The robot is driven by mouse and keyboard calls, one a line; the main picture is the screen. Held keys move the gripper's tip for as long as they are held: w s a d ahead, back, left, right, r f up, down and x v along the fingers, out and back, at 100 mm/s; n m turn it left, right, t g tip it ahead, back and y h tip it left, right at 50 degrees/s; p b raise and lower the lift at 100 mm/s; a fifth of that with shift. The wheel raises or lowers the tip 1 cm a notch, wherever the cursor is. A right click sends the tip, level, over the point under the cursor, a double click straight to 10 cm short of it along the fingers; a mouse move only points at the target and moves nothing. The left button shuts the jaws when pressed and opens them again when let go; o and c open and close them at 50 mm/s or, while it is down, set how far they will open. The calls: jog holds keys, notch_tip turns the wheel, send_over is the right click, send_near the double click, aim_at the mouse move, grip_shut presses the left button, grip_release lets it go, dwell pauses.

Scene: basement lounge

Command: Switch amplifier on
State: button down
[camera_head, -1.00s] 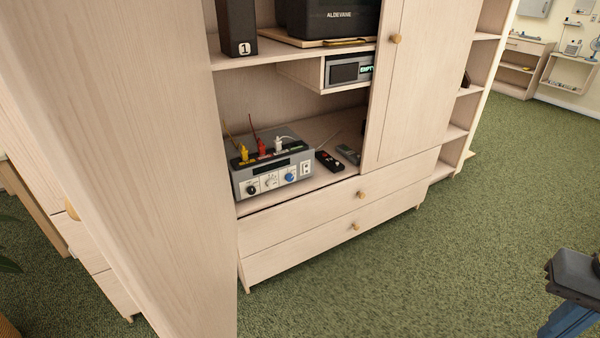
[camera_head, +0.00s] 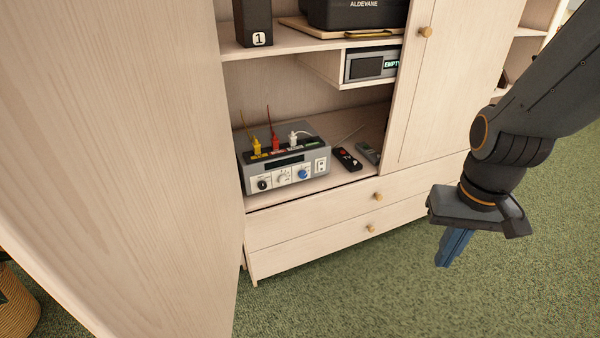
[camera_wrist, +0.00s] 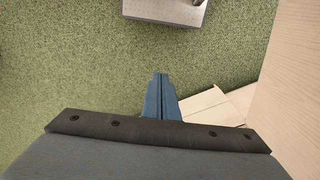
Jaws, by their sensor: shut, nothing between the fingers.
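The amplifier (camera_head: 287,169) is a grey box on the cabinet's lower shelf, in the head view. Its front has a black knob (camera_head: 263,184), a white knob (camera_head: 283,178), a blue knob (camera_head: 304,173) and a small white switch plate (camera_head: 320,165) at the right end. Yellow, red and white plugs stand in its top. Its display (camera_head: 285,164) is dark. The switch's position is too small to tell. My gripper (camera_head: 447,262) is shut and empty, pointing down over the carpet, right of the amplifier and in front of the drawers. Its blue fingers (camera_wrist: 160,98) meet in the wrist view.
Two remotes, one black (camera_head: 347,158) and one grey (camera_head: 368,153), lie right of the amplifier. A small unit reading "EMPTY" (camera_head: 372,64) hangs above. A large pale panel (camera_head: 130,150) rises at left. Drawers with round knobs (camera_head: 378,196) are below. Green carpet is clear in front.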

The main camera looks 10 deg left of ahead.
aim_at(322, 170)
dwell(0.3)
jog(key=w+a+f+n+t+b, duration=0.25)
jog(key=w+f+n+b, duration=0.2)
jog(key=w, duration=0.65)
jog(key=w+a+f+n+t+y+b, duration=0.1)
jog(key=w+f+n+t+b, duration=0.2)
jog(key=w+f, duration=0.5)
jog(key=w+a+f+n+t+b, duration=0.2)
jog(key=w+f+n+b, duration=0.2)
jog(key=w, duration=0.9)
jog(key=w+a+f+n+t+y+b, duration=0.6)
jog(key=w+a+f+n+y+b, duration=0.2)
jog(key=w+a+n, duration=0.5)
notch_tip(322, 170, down, 2)
jog(key=shift+w+a+f+b, duration=0.25)
jog(key=shift+w+a+b, duration=0.3)
jog(key=shift+b, duration=0.4)
jog(key=b+x, duration=0.2)
jog(key=x, duration=1.2)
jog(key=shift+a, duration=0.1)
jog(key=shift+s, duration=0.1)
